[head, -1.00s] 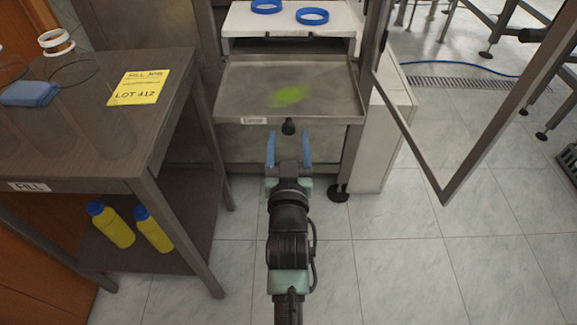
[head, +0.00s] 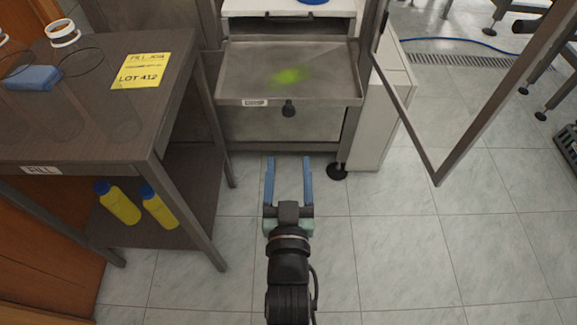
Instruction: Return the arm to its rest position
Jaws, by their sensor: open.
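My gripper (head: 288,168) is in the lower middle of the head view, at the end of my arm. Its two blue fingers are spread apart with nothing between them. It is over the tiled floor, in front of the feeder's drawer front and apart from it. The metal tray (head: 235,88) of the feeder is beyond it, with a bright green smear on its surface. A dark round knob (head: 289,108) sticks out at the tray's front edge.
At left a brown table (head: 100,150) holds a yellow lot note (head: 140,84), a blue block (head: 33,77) and clear jars. An open framed door (head: 474,128) is at right. Floor around my arm is clear.

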